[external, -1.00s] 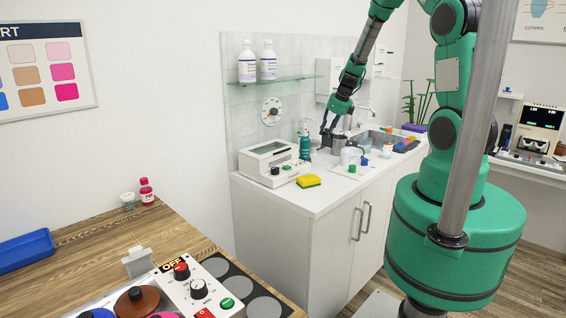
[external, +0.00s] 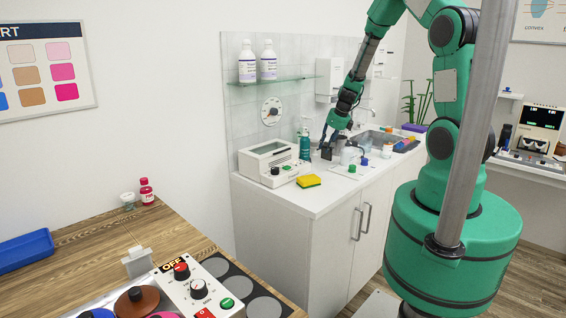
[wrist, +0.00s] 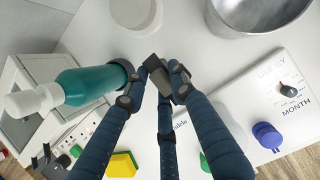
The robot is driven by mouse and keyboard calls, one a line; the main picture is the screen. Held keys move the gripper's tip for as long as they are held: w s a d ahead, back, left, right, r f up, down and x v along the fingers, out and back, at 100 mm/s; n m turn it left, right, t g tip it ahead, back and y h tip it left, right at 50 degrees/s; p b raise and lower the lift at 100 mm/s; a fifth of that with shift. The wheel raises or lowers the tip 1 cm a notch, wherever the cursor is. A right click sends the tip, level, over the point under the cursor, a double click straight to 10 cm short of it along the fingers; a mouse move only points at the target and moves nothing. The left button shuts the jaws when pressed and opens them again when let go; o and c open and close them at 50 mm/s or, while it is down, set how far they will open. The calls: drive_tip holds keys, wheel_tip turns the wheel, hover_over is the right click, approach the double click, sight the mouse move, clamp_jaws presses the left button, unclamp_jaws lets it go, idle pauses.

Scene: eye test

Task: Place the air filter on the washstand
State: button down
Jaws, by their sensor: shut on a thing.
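The washstand (external: 318,203) is a white cabinet with a pale top and a sink at its far end. My gripper (external: 327,146) is low over its top, beside the teal pump bottle (external: 304,147). In the wrist view my gripper (wrist: 157,80) is shut on a small dark grey piece, which I take to be the air filter (wrist: 154,63). It shows as a dark block in the external view (external: 326,154). The fingers hide part of it. I cannot tell whether it touches the top.
The teal bottle is close to my left finger in the wrist view (wrist: 88,86). A white device (external: 270,163), a yellow sponge (external: 309,181) and several small capped things crowd the top. A metal basin (wrist: 258,14) is at the upper right of the wrist view.

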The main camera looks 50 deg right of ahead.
drive_tip(key=shift+f, duration=0.3)
drive_tip(key=shift+f, duration=0.15)
drive_tip(key=c, duration=1.4)
unclamp_jaws()
drive_tip(key=shift+c, duration=0.2)
drive_tip(key=p+v, duration=0.3)
drive_tip(key=v, duration=0.9)
drive_tip(key=shift+p, duration=0.35)
drive_tip(key=shift+w+r, duration=0.1)
drive_tip(key=shift+r, duration=0.15)
